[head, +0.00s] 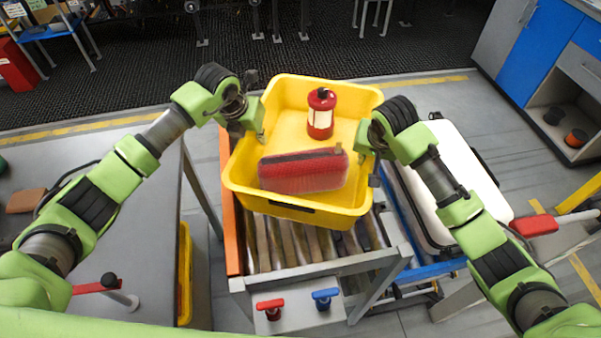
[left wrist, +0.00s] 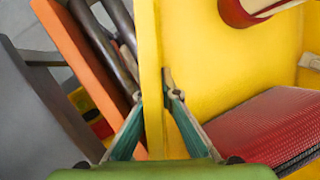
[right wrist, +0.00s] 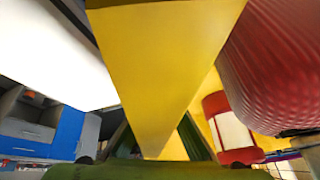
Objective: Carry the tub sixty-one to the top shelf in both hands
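The yellow tub (head: 345,222) is over the roller conveyor, and I cannot tell whether it touches the rollers. No number is readable on it. A red canister with a pale label (head: 320,113) stands inside it, and a red ribbed package (head: 303,171) lies inside near the front. My left gripper (head: 262,135) has its fingers on both sides of the tub's left wall, close against it in the left wrist view (left wrist: 156,97). My right gripper (head: 367,158) is at the right wall, which lies between its fingers in the right wrist view (right wrist: 160,135); the wall partly hides those fingers.
The conveyor has rollers (head: 283,240), an orange left rail (head: 231,235) and red and blue handles (head: 325,297) at the front. A white-topped case (head: 455,185) stands close on the right. A grey table (head: 140,215) is on the left. Blue and grey cabinets (head: 540,50) are at the back right.

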